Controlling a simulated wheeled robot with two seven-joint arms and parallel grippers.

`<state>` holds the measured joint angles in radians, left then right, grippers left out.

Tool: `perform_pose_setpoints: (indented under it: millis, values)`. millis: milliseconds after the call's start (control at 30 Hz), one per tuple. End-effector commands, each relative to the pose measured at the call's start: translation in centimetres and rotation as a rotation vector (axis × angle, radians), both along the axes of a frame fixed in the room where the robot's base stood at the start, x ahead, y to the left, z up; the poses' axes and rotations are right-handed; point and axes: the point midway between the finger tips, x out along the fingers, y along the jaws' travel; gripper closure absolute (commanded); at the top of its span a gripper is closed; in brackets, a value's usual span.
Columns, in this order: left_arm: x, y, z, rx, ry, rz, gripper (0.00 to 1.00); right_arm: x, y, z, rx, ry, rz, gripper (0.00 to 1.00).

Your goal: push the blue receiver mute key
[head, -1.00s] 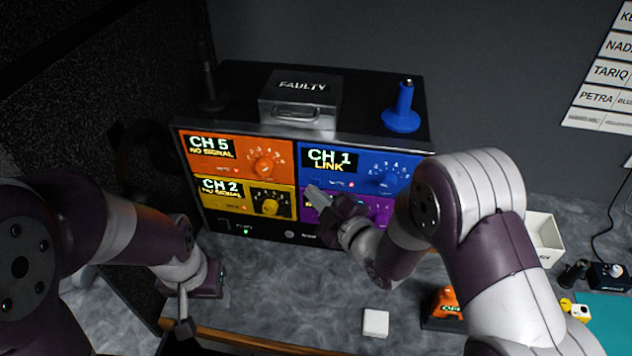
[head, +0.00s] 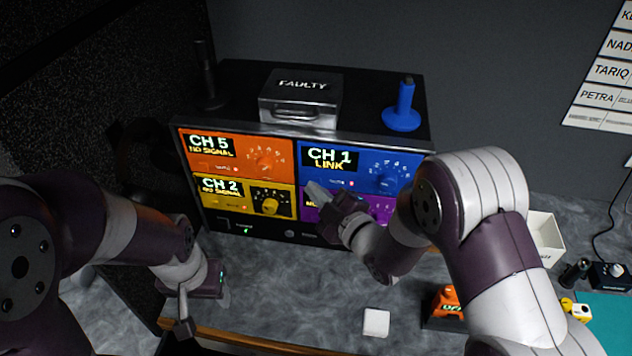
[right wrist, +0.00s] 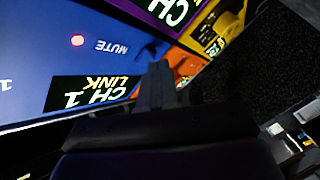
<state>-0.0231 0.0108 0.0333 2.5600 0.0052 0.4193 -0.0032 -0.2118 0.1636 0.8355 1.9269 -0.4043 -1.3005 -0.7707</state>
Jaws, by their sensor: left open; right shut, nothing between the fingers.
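The blue receiver (head: 372,160), with "CH 1 LINK" on its display, is at the upper right of the rack front. Its mute key (head: 337,183) is low on the panel beside a small red light; in the right wrist view the "MUTE" lettering (right wrist: 111,47) appears upside down near that light. My right gripper (head: 312,188) is shut and empty, its tips in front of the rack by the blue receiver's lower left corner. It also shows in the right wrist view (right wrist: 157,78). I cannot tell whether it touches the panel. My left gripper (head: 184,318) is open and low at the left, away from the rack.
Orange (head: 236,155), yellow (head: 240,198) and purple (head: 382,207) receivers share the rack; my right arm partly covers the purple one. A "FAULTY" box (head: 300,98) and a blue antenna (head: 402,110) stand on top. A white block (head: 376,322) lies on the counter.

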Motion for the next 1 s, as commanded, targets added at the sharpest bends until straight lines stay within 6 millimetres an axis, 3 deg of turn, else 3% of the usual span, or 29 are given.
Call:
perform_pose_setpoints:
  millis: [667, 1000]
  values:
    - [0.0, 0.0, -0.3, 0.0, 0.0, 0.0, 0.43, 0.5, -0.1, 0.0, 0.001, 0.001, 0.0, 1.0]
    - [0.0, 0.0, -0.6, 0.0, 0.0, 0.0, 0.43, -0.7, 0.1, 0.0, 0.001, 0.0, -0.001, 1.0]
